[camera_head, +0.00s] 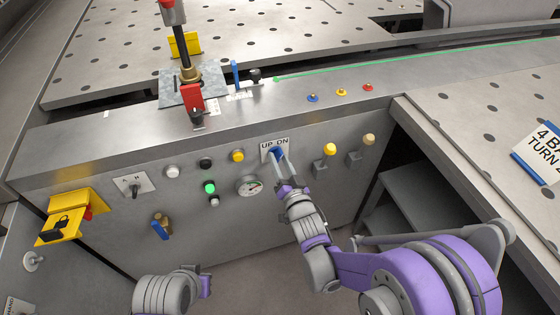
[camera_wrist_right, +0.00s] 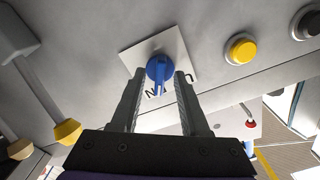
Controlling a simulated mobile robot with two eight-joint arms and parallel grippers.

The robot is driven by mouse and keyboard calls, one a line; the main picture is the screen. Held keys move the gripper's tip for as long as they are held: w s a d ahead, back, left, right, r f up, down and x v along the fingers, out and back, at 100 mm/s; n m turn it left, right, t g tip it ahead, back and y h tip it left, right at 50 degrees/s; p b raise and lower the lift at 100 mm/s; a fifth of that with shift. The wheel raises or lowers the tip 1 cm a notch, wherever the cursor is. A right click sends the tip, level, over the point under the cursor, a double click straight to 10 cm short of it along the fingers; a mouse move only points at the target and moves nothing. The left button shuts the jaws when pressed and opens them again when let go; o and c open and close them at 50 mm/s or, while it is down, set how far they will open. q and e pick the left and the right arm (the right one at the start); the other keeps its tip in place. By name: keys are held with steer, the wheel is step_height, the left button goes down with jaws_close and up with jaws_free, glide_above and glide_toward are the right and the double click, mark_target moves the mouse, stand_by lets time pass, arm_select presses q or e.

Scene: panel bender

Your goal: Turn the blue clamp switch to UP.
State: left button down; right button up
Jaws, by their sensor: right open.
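The blue clamp switch (camera_head: 277,152) sits on a white plate marked UP and DN (camera_head: 266,147) on the upright front panel. In the right wrist view the switch is a round blue knob (camera_wrist_right: 159,67) with a narrow bar handle. My right gripper (camera_head: 280,163) is open at the switch. In the wrist view its two fingers stand one on each side of the blue handle, apart from each other. I cannot tell whether either finger touches it. The fingers partly hide the switch and plate, so its exact setting is unclear. My left arm shows at the bottom, its jaws unseen.
A yellow button (camera_head: 237,156) and a gauge (camera_head: 249,186) are left of the switch. A yellow-tipped lever (camera_head: 329,149) and a beige-tipped lever (camera_head: 368,140) stand to its right. A yellow lockout box (camera_head: 72,213) is far left. A ledge with small buttons runs above.

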jaws_close()
steer(key=shift+n, duration=0.4)
steer(key=n, duration=0.4)
steer(key=shift+n, duration=0.4)
steer(key=n, duration=0.6)
steer(key=shift+n, duration=0.3)
stand_by(0.4)
jaws_free()
